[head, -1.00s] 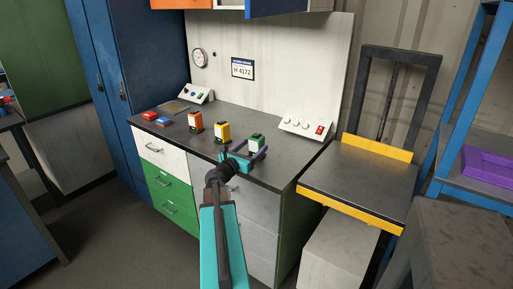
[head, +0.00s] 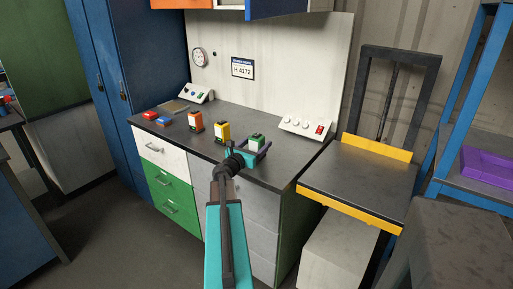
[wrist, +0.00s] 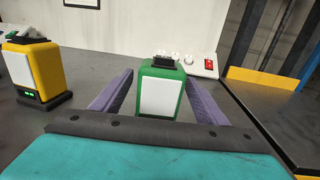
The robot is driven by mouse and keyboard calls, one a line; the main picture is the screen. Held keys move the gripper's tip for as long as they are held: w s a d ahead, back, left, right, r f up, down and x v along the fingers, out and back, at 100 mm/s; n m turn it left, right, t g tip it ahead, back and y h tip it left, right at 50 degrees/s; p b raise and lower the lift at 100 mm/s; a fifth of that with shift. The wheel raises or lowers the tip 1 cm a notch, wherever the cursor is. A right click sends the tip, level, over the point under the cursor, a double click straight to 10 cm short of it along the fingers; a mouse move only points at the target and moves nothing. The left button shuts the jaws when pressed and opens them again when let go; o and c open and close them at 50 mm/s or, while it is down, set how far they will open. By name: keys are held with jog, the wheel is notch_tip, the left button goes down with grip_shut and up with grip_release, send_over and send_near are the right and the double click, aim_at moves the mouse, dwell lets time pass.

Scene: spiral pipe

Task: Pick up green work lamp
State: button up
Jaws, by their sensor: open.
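The green work lamp (wrist: 160,89) stands upright on the dark worktop, with a white front panel and a black top piece. In the head view the lamp (head: 257,141) is near the right end of the counter, its lower part hidden by my gripper. My gripper (wrist: 158,92) is open, with one purple finger on each side of the lamp. Gaps show between the lamp and both fingers. In the head view my gripper (head: 256,149) is low over the worktop.
A yellow lamp (head: 222,132) and an orange lamp (head: 195,125) stand left of the green one. A white control box with a red switch (head: 307,127) is behind right. A yellow-edged platform (head: 360,178) stands right of the counter (head: 273,173).

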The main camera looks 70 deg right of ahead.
jog(key=shift+s+d+f+p, duration=0.1)
jog(key=shift+s+d+p, duration=0.1)
jog(key=shift+d, duration=0.7)
jog(key=shift+s+d+p, duration=0.1)
jog(key=shift+d+p, duration=0.05)
jog(key=shift+d, duration=0.75)
jog(key=c, duration=1.4)
